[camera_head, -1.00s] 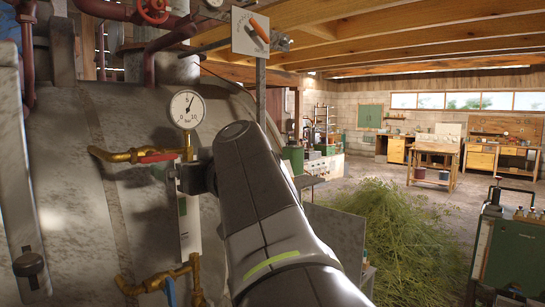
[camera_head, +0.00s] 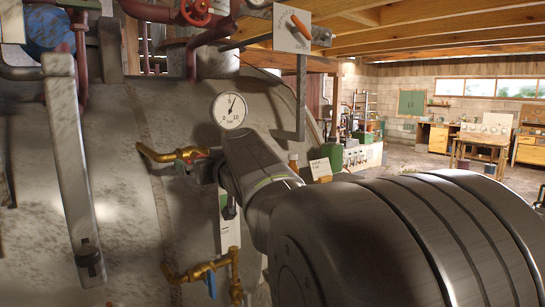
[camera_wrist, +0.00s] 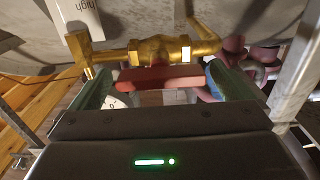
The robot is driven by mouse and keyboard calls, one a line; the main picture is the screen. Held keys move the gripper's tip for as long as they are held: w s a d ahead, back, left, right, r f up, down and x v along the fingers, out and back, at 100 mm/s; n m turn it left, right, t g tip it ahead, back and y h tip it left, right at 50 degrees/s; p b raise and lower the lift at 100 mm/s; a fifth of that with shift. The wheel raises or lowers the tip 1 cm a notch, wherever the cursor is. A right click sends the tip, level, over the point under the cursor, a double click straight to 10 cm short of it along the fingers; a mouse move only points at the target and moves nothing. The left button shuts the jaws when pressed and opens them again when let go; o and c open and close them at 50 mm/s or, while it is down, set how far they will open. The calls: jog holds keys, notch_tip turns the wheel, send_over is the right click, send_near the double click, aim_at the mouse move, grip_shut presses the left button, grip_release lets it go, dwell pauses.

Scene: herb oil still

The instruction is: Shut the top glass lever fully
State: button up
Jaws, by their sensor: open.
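The top glass lever is a red bar on the upper brass fitting (camera_head: 160,153). In the wrist view the red lever (camera_wrist: 160,77) lies crosswise in front of the brass valve body (camera_wrist: 160,50), between my two fingers. My gripper (camera_wrist: 162,72) is open, with one greenish finger near each end of the lever; I cannot tell whether either touches it. In the head view my gripper (camera_head: 197,163) is at the upper fitting and hides most of the lever; only a little red shows. The glass below is partly hidden by my arm.
A pressure gauge (camera_head: 229,110) stands just above the fitting. A lower brass fitting (camera_head: 200,270) has a blue lever (camera_head: 211,285). The large metal still (camera_head: 130,210) fills the left. A signboard with an orange lever (camera_head: 292,29) stands on a post at upper right.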

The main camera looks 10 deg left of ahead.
jog(key=c, duration=0.9)
jog(key=shift+m, duration=0.3)
jog(key=m+b, duration=0.1)
jog(key=m, duration=0.2)
jog(key=shift+f+b, duration=0.1)
jog(key=shift+b, duration=0.25)
jog(key=m, duration=0.5)
jog(key=shift+m+b, duration=0.35)
jog(key=shift+m, duration=0.05)
jog(key=m, duration=0.4)
jog(key=shift+m, duration=0.3)
jog(key=m+p, duration=0.1)
jog(key=m, duration=0.3)
jog(key=shift+a+m, duration=0.1)
jog(key=shift+m, duration=0.2)
